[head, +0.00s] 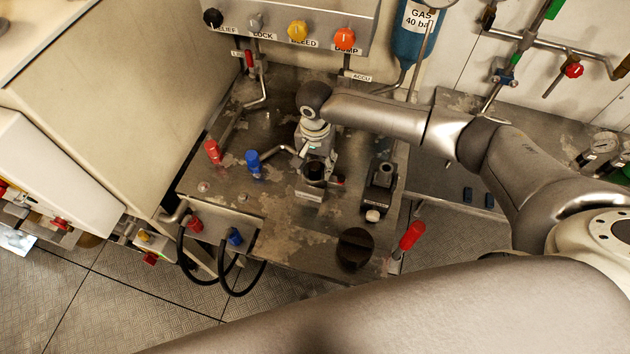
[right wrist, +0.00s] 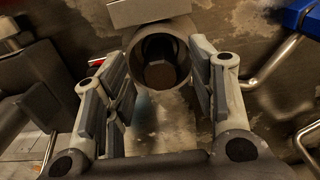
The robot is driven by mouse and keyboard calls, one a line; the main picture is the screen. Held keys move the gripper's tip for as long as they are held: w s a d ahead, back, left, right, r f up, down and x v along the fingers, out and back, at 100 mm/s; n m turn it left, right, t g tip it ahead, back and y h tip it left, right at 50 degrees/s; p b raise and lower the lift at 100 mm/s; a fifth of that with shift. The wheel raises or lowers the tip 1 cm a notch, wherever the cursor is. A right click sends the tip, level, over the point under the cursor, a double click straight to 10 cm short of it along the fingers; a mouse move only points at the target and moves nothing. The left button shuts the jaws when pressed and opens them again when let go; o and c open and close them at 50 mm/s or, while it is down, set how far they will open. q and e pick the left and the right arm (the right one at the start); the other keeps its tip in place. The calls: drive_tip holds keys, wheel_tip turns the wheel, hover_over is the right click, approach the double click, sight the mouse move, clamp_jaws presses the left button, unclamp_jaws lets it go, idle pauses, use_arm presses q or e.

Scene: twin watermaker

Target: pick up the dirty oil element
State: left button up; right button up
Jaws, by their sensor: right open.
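A grey open-topped cylinder (head: 314,174) stands upright on the worn metal bench, with a dark interior. In the right wrist view, its round rim (right wrist: 139,84) surrounds a dark brownish round element (right wrist: 161,74); I take this as the dirty oil element, though its surface is hard to make out. My right gripper (head: 319,160) points down over the cylinder. In the right wrist view, its fingers (right wrist: 162,100) are open on either side of the rim, with gaps visible. My left gripper is not in view.
A blue-handled valve (head: 253,160) and a red one (head: 212,150) stand left of the cylinder. A black fixture (head: 381,187) is close on the right. A black round cap (head: 355,249) lies at the bench front, near a red lever (head: 412,236). The valve panel (head: 300,14) stands behind.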

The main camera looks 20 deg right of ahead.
drive_tip(key=shift+c, duration=0.2)
drive_tip(key=c, duration=1)
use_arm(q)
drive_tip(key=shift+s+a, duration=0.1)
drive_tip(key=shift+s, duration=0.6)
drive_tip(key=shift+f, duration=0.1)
use_arm(e)
drive_tip(key=shift+r, duration=0.15)
use_arm(q)
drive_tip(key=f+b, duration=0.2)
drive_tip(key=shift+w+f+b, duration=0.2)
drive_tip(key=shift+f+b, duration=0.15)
drive_tip(key=shift+b, duration=0.05)
use_arm(e)
wheel_tip(320, 180, up, 18)
